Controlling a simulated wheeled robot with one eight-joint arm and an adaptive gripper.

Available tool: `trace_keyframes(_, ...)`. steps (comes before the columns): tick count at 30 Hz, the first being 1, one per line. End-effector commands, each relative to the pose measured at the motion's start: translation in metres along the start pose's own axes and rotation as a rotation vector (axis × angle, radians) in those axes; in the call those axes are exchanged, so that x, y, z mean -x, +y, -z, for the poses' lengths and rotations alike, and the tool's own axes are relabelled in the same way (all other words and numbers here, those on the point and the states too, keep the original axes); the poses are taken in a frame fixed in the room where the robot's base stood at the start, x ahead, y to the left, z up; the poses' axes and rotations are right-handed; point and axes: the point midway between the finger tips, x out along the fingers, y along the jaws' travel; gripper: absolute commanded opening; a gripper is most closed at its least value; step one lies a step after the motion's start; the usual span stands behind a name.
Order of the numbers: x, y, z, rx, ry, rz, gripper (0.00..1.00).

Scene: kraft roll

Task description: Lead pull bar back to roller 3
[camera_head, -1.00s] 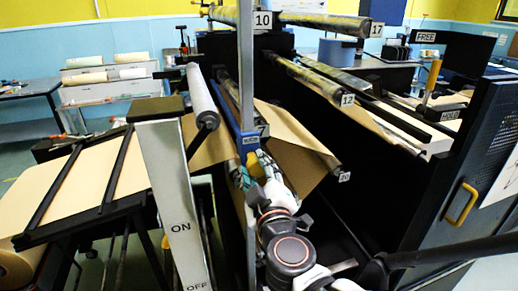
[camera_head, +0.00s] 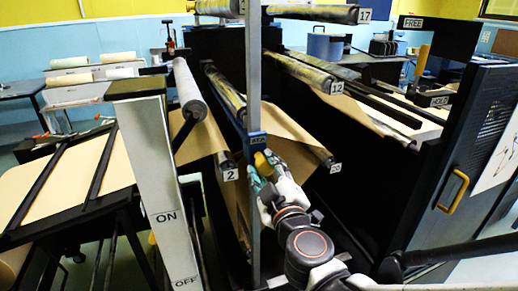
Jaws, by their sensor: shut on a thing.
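My gripper (camera_head: 260,180) is in the middle of the head camera view, its fingers partly hidden by my wrist. The full length of the bar is hidden behind the upright post and my arm. Brown kraft paper (camera_head: 285,137) runs over rollers behind and beside the gripper. The roller tagged 2 (camera_head: 230,174) is just left of the gripper, and the roller tagged 20 (camera_head: 334,164) is to its right. I cannot make out a tag 3.
A thin grey post (camera_head: 254,70) stands close to my gripper. The ON/OFF panel (camera_head: 165,200) is at left, beside a sloping paper table (camera_head: 85,165). Rollers tagged 12 (camera_head: 336,88) and 17 (camera_head: 363,14) lie above right. A dark door with a yellow handle (camera_head: 453,190) is at right.

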Motion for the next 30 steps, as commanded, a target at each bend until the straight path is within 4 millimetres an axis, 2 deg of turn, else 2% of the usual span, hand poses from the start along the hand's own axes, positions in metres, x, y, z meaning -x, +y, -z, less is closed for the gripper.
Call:
trace_keyframes(6, -0.001, 0.003, -0.006, -0.001, -0.001, -0.001, 0.0)
trace_keyframes(30, -0.013, 0.051, -0.112, 0.0, -0.003, -0.003, 0.0)
